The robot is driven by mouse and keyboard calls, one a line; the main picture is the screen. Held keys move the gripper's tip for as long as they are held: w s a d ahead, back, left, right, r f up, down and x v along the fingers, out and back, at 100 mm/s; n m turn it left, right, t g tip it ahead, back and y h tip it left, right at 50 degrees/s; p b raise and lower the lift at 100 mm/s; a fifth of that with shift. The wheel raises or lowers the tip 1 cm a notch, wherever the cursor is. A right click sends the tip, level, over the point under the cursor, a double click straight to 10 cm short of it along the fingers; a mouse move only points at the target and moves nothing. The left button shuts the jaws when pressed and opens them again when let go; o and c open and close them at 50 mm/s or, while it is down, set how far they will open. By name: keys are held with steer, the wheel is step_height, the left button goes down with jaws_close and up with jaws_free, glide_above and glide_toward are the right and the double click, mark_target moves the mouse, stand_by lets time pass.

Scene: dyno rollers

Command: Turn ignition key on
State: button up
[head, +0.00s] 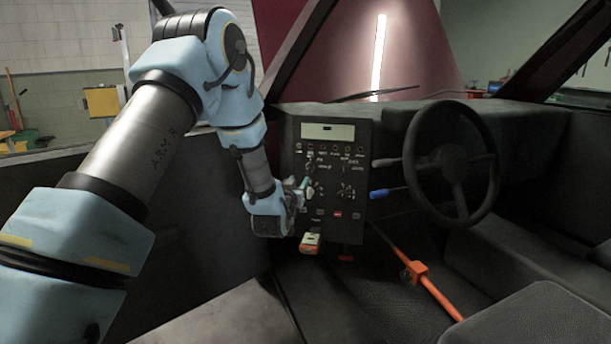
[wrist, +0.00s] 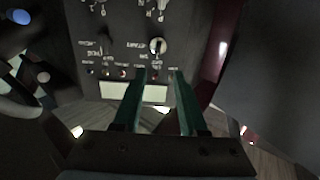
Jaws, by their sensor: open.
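The dark control panel (head: 331,226) stands left of the steering wheel. In the wrist view, the panel (wrist: 119,30) appears upside down. A round silver switch with a dark middle (wrist: 157,46), which looks like the ignition, sits just beyond my fingertips. Whether a key is in it, and which way it points, is too small to tell. My gripper (head: 305,186) is in front of the panel's left side. Its two teal fingers (wrist: 158,72) are apart with nothing between them, and their tips appear short of the switch.
The steering wheel (head: 450,162) and a blue-handled lever (head: 379,193) are right of the panel. An orange lever (head: 420,274) rises from the floor. An orange-and-white box (head: 310,243) hangs under the panel. The panel's display (wrist: 134,92) lies behind my fingers in the wrist view.

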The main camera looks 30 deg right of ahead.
mark_target(308, 169)
steer(key=p+x, duration=0.2)
steer(key=x, duration=0.9)
steer(key=shift+s+d+r, duration=0.1)
steer(key=shift+s+r, duration=0.05)
jaws_close()
stand_by(0.3)
